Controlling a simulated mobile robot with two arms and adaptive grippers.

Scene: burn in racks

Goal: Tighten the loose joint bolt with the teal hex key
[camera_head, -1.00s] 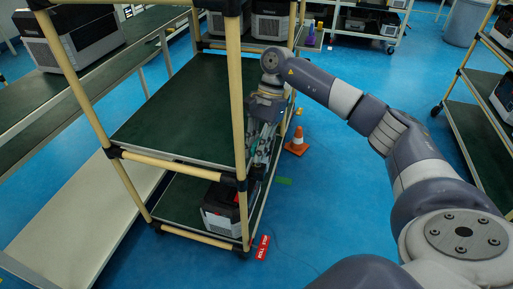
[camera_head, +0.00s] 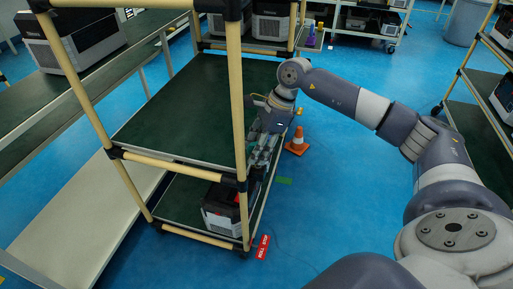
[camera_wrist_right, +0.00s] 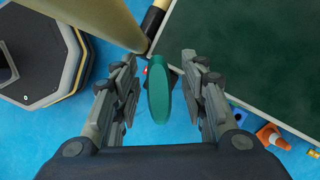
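The teal handle of the hex key (camera_wrist_right: 158,97) stands between the fingers of my right gripper in the right wrist view, with clear gaps on both sides. My right gripper (camera_wrist_right: 160,75) is open around it and not touching it. In the head view the right gripper (camera_head: 262,152) points down beside the rack's right side, and the key cannot be made out there. The beige-poled rack (camera_head: 237,100) has black joints (camera_head: 234,181) at its corners. The loose bolt is hidden or too small to tell. My left gripper is not in view.
The rack has a green upper shelf (camera_head: 180,115); a grey and black unit (camera_head: 222,212) sits below. An orange cone (camera_head: 298,141) stands on the blue floor just right of the gripper. Floor farther right is open.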

